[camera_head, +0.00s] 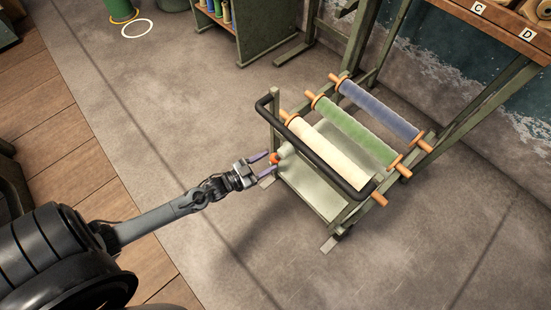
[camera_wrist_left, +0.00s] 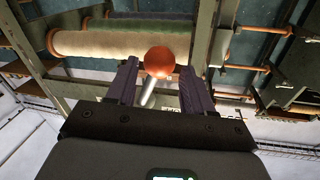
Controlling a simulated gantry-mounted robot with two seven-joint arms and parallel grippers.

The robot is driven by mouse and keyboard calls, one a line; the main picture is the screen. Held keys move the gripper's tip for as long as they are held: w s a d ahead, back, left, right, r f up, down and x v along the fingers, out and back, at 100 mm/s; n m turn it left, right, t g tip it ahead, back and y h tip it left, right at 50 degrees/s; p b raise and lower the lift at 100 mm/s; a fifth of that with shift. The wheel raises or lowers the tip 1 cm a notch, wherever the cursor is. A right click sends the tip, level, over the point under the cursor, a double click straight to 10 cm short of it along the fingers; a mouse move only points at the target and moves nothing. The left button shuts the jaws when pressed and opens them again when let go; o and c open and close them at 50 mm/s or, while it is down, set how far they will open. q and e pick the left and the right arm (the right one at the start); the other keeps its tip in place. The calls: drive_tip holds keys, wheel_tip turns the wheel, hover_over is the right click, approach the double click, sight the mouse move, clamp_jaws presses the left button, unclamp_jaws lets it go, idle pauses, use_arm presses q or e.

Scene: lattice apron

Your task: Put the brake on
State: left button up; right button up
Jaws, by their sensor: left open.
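The brake lever has an orange ball knob (camera_head: 275,158) at the left side of the green cart (camera_head: 312,190). My left gripper (camera_head: 266,163) is open, with its purple fingers at the knob. In the left wrist view, the knob (camera_wrist_left: 158,62) sits between the tips of the open fingers (camera_wrist_left: 158,80), and a pale metal rod runs from it down between them. I cannot tell whether either finger touches the knob. My right gripper is not in view.
The cart carries cream (camera_head: 325,150), green (camera_head: 352,130) and blue (camera_head: 380,110) rolls on orange-ended rods. A black handle bar (camera_head: 315,145) crosses its near side. A wooden-topped table (camera_head: 500,30) stands at the upper right.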

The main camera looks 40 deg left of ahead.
sight(275, 158)
use_arm(q)
drive_tip(key=shift+b+x, duration=0.7)
drive_tip(key=shift+x, duration=1.4)
drive_tip(key=shift+c, duration=0.5)
drive_tip(key=shift+d, duration=0.1)
clamp_jaws()
